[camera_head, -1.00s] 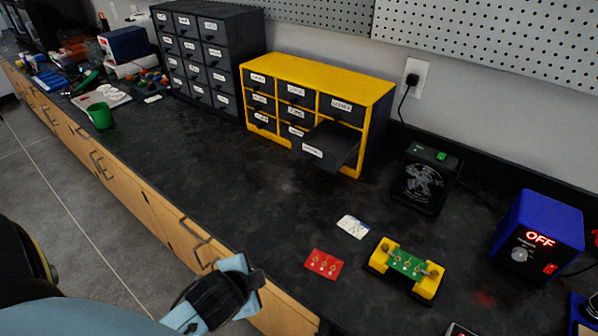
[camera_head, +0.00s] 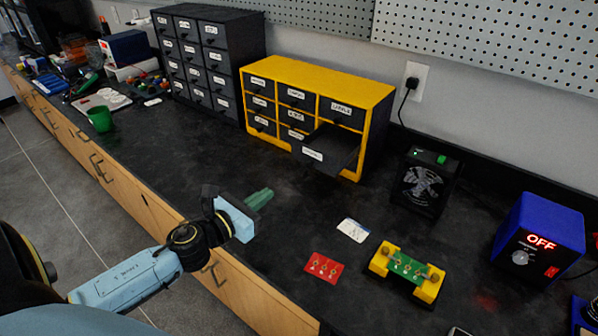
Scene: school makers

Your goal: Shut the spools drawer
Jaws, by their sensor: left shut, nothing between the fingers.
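The open drawer (camera_head: 328,150) sticks out from the bottom right of the yellow drawer cabinet (camera_head: 316,76). It has a white label on its dark front, too small to read, and looks empty inside. The cabinet's other drawers look closed. My left gripper (camera_head: 262,198) is over the bench near its front edge, below and left of the open drawer and clear of it. My right gripper is not in view.
A taller dark drawer cabinet (camera_head: 208,62) stands left of the yellow one. A red board (camera_head: 323,267), a white card (camera_head: 352,230), a yellow holder with a green board (camera_head: 407,268), a black fan unit (camera_head: 424,183) and a blue power box (camera_head: 540,238) lie to the right.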

